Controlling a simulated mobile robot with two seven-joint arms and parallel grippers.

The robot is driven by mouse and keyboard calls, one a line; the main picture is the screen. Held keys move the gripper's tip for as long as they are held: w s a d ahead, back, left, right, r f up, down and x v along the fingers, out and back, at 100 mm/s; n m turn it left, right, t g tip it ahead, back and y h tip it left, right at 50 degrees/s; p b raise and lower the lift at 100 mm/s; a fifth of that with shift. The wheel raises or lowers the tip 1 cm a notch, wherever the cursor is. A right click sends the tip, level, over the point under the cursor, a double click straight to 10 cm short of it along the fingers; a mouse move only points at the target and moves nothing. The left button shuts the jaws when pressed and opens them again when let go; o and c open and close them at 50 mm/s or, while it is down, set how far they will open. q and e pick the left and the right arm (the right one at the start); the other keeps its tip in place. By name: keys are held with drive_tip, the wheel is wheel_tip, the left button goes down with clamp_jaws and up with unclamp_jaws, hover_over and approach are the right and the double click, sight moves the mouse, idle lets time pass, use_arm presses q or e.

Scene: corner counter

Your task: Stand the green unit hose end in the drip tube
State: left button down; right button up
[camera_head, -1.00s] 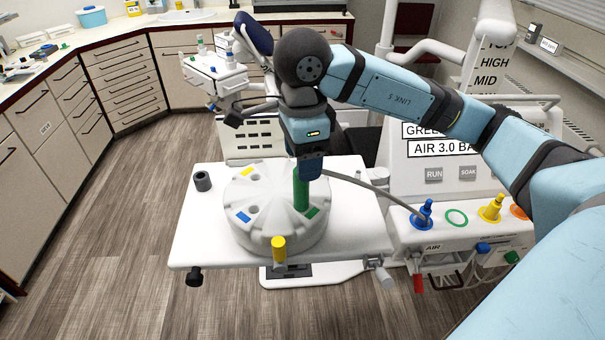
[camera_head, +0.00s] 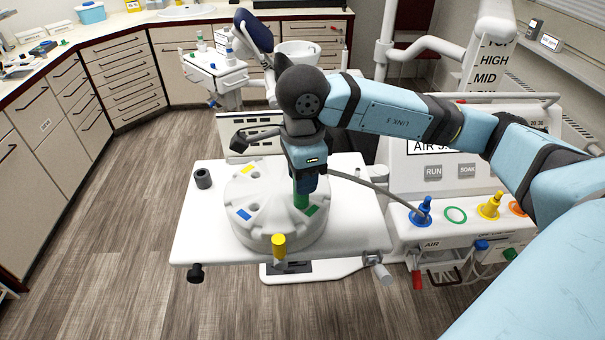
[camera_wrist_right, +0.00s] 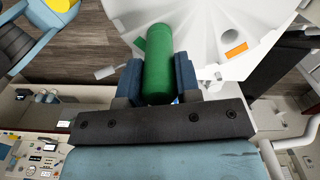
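The green unit hose end (camera_head: 301,201) is a green cylinder upright at the round white holder (camera_head: 250,222), beside that holder's green mark. My right gripper (camera_head: 304,190) points down over its upper part. In the right wrist view the green cylinder (camera_wrist_right: 158,65) lies between the two blue fingers (camera_wrist_right: 158,82), with no gap seen on either side. Its lower end is hidden in the head view. A dark grey, open-topped tube (camera_head: 203,179), which looks like the drip tube, stands at the tray's far left, apart from the gripper. My left gripper is not in view.
Blue (camera_head: 421,212) and yellow (camera_head: 490,206) fittings stand on the unit at right, with a hose running from the blue one behind my gripper.

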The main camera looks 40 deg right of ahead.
drive_tip(key=shift+r+p, duration=0.95)
drive_tip(key=shift+r, duration=1.35)
drive_tip(key=shift+s+f, duration=0.1)
